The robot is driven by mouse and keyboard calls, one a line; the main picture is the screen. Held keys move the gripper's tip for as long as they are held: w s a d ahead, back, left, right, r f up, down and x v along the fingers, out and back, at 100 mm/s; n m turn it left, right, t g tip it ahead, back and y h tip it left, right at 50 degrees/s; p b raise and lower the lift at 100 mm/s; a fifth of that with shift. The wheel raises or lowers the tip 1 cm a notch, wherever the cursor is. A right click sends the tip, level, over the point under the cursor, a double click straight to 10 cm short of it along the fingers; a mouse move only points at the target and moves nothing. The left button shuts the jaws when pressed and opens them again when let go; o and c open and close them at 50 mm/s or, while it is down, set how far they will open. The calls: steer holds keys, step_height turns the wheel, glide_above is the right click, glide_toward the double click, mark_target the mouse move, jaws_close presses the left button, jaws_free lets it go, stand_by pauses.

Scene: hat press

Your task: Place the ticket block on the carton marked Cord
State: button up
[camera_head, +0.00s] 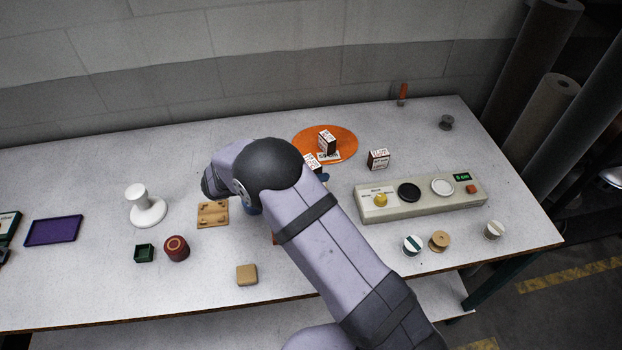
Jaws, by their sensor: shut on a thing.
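Three small white cartons with dark and red print stand at the back. One carton (327,141) is on the orange disc (345,133), one (378,159) stands to the right of the disc, and one (312,163) is partly hidden by my arm. Their print is too small to read, so I cannot tell which is marked Cord. I cannot identify the ticket block with certainty. My gripper is hidden behind my arm, and so is anything in it.
A grey panel (420,205) with knobs is at right, with several spools in front of it. A white stand (148,208), a wooden tray (213,214), a red round thing (176,248), a green box (144,253) and a tan block (247,274) are at left and front.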

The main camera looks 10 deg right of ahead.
steer(key=shift+f+p, duration=0.55)
steer(key=shift+f, duration=1.7)
steer(key=shift+f, duration=0.1)
steer(key=shift+f, duration=0.15)
steer(key=o, duration=1)
steer(key=shift+o, duration=0.2)
steer(key=shift+r, duration=0.25)
steer(key=b+v, duration=0.3)
steer(key=v, duration=0.9)
steer(key=shift+b, duration=0.3)
